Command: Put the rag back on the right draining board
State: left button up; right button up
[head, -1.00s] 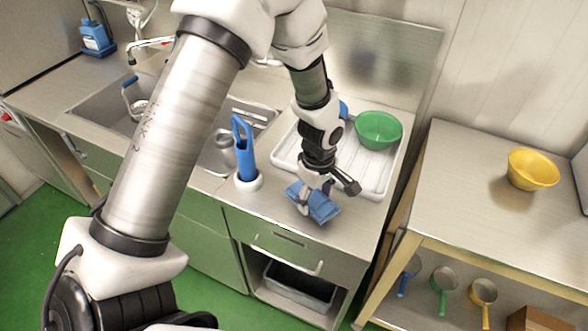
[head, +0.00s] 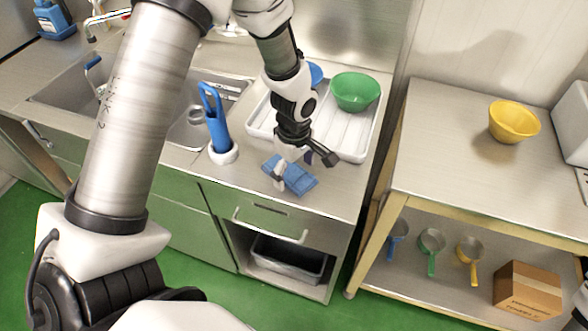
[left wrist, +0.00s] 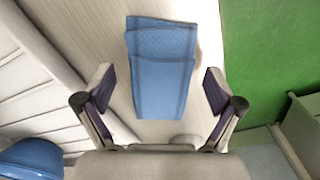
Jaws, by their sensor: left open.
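The blue folded rag (head: 300,182) lies flat on the steel worktop right of the sinks, in front of the white ribbed draining tray (head: 352,132). My left gripper (head: 305,169) is open just above the rag, with one finger in front of part of it. In the left wrist view the rag (left wrist: 160,65) lies between and beyond the two spread fingers of the left gripper (left wrist: 158,86), with a gap on each side. My right gripper is not in view.
A green bowl (head: 355,92) stands on the tray. A blue brush in a white holder (head: 222,153) stands left of the rag. The steel table (head: 440,150) at right bears a yellow bowl (head: 514,121); saucepans and a carton (head: 528,290) are below.

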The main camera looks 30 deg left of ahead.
aim_at(293, 173)
pick_arm(q)
jog(key=shift+a+r, duration=0.1)
jog(key=shift+r, duration=0.15)
notch_tip(293, 173, up, 12)
jog(key=b, duration=0.1)
jog(key=shift+f, duration=0.15)
dwell(0.3)
